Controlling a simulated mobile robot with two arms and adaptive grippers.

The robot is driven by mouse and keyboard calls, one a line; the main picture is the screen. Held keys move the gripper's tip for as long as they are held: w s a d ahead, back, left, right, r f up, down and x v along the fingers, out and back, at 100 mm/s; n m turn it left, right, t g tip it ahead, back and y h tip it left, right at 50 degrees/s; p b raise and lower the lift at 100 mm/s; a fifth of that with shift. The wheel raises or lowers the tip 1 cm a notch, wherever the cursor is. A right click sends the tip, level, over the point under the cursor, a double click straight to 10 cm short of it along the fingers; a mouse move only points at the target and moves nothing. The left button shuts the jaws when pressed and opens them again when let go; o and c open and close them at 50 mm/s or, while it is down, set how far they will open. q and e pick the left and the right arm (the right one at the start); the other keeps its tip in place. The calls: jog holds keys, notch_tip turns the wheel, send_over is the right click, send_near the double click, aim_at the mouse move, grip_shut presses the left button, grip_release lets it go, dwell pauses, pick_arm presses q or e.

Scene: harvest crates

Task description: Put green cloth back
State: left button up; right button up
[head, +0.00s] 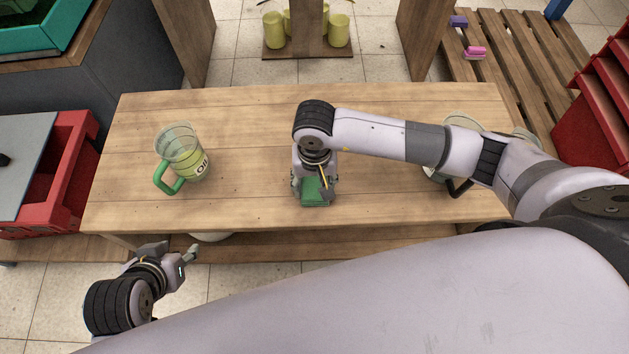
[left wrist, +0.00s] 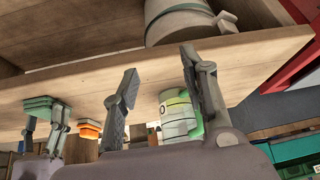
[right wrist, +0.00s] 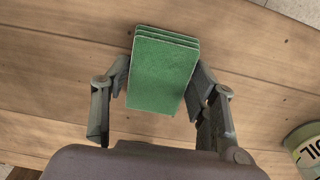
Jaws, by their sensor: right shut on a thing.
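The green cloth (head: 316,191) is a folded stack of layers near the middle of the wooden bench. In the right wrist view the cloth (right wrist: 160,75) lies between both fingers of my right gripper (right wrist: 163,88), which is shut on it. In the head view my right gripper (head: 315,180) points down at the bench and partly covers the cloth. Whether the cloth touches the bench top is hard to tell. My left gripper (head: 175,257) is open and empty, in front of the bench's front left edge. It also shows open in the left wrist view (left wrist: 157,80).
A clear jug with a green handle (head: 183,155), marked OIL, stands on the bench top (head: 250,120) at left. Another jug (head: 460,122) is partly behind my right arm. A red crate (head: 70,150) is at left. A pale round vessel (head: 209,237) sits below the bench top.

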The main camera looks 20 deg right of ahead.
jog(key=o, duration=1)
jog(key=shift+o, duration=0.2)
